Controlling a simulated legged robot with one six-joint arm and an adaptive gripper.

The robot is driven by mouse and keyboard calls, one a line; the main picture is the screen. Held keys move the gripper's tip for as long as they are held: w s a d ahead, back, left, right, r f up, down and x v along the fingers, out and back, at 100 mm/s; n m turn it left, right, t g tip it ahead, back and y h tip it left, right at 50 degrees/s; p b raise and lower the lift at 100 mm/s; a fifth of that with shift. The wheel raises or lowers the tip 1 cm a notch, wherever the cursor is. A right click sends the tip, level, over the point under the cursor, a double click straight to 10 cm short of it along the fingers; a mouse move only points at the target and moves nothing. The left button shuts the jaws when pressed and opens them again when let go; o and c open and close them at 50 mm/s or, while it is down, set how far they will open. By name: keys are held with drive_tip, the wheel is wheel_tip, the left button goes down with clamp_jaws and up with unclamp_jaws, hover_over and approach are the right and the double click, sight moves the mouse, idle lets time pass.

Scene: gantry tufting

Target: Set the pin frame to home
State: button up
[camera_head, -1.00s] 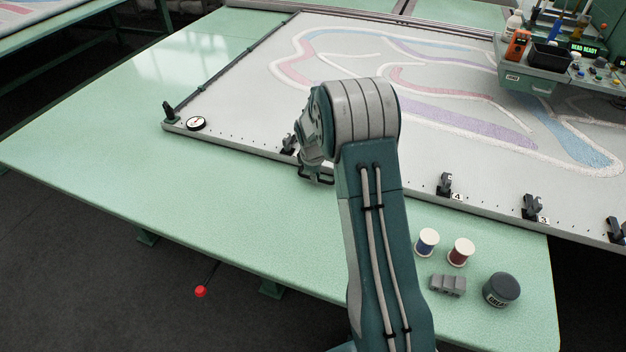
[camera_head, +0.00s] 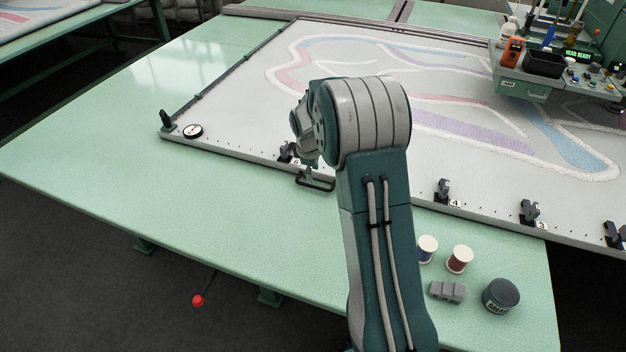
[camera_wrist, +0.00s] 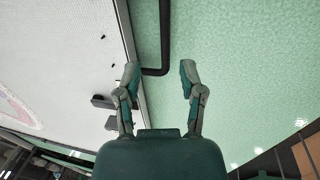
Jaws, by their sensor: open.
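The pin frame (camera_head: 225,140) is a large pale frame on the green table, with backing cloth patterned in pink, blue and purple. A black bar handle (camera_head: 316,184) sticks out from its near edge. In the wrist view, this handle (camera_wrist: 165,45) lies ahead of my gripper (camera_wrist: 160,76), in line with the gap between the fingers. The fingers are apart and empty; whether they overlap the handle in depth is unclear. In the head view, my wrist is above the near edge by the handle, and its fingers are hidden behind my arm.
A round dial (camera_head: 192,131) and a black post (camera_head: 167,120) sit at the frame's left corner. Numbered clamps, one of them by the 4 label (camera_head: 443,190), line the near edge. Spools (camera_head: 459,259) and a dark jar (camera_head: 500,295) stand at front right. The table's left is clear.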

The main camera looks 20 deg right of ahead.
wheel_tip(320, 180, up, 6)
drive_tip(key=shift+s+a, duration=0.25)
drive_tip(key=shift+s, duration=0.1)
drive_tip(key=shift+r, duration=0.15)
drive_tip(key=s+a+r+m+t, duration=0.1)
drive_tip(key=s+a+r+m, duration=0.1)
drive_tip(key=s+a+r, duration=0.35)
drive_tip(key=s+a+r+m+t, duration=0.1)
drive_tip(key=s+a+r+m, duration=0.1)
drive_tip(key=s+r, duration=0.6)
drive_tip(key=s+a+m+t, duration=0.1)
drive_tip(key=s+a+m, duration=0.1)
drive_tip(key=s, duration=0.7)
drive_tip(key=s+a+r+m+t+y, duration=0.1)
drive_tip(key=s+a+m, duration=0.2)
drive_tip(key=s, duration=0.6)
drive_tip(key=shift+a+r+y, duration=0.15)
drive_tip(key=shift+a+y, duration=0.15)
drive_tip(key=shift+a, duration=0.05)
drive_tip(key=shift+d, duration=0.15)
